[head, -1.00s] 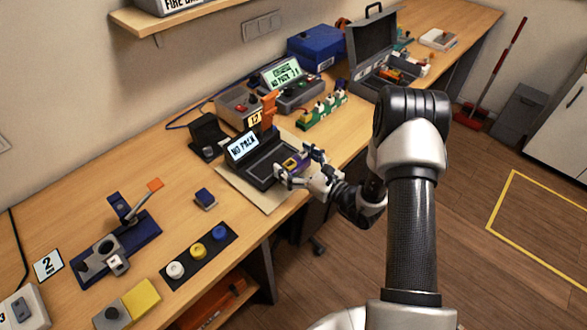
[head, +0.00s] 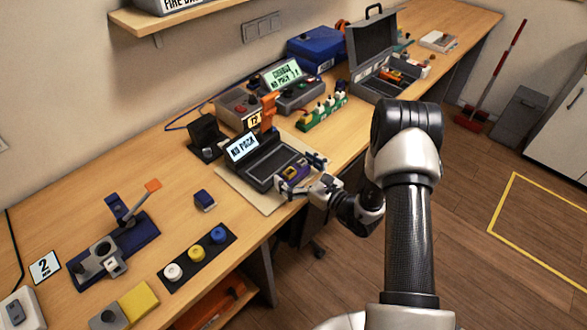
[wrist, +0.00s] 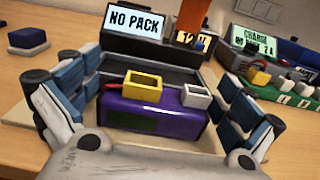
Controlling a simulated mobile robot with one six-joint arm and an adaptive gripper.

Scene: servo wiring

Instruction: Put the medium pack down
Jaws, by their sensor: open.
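The medium pack is probably the purple block (wrist: 150,112) with a yellow socket, a white socket and a short red lead on top. It also shows in the head view (head: 291,174), at the front of the dark tester (head: 262,166) whose screen reads NO PACK. My gripper (wrist: 145,78) is open, with one blue-padded finger on each side of the pack and a visible gap at the sides. In the head view my gripper (head: 298,171) is at the bench's front edge. I cannot tell whether the pack's underside touches anything.
The tester stands on a beige mat (head: 240,190). A small blue block (head: 204,199) and a strip of three buttons (head: 197,253) lie to the left. A charger (head: 287,88) and a green connector strip (head: 322,112) stand behind.

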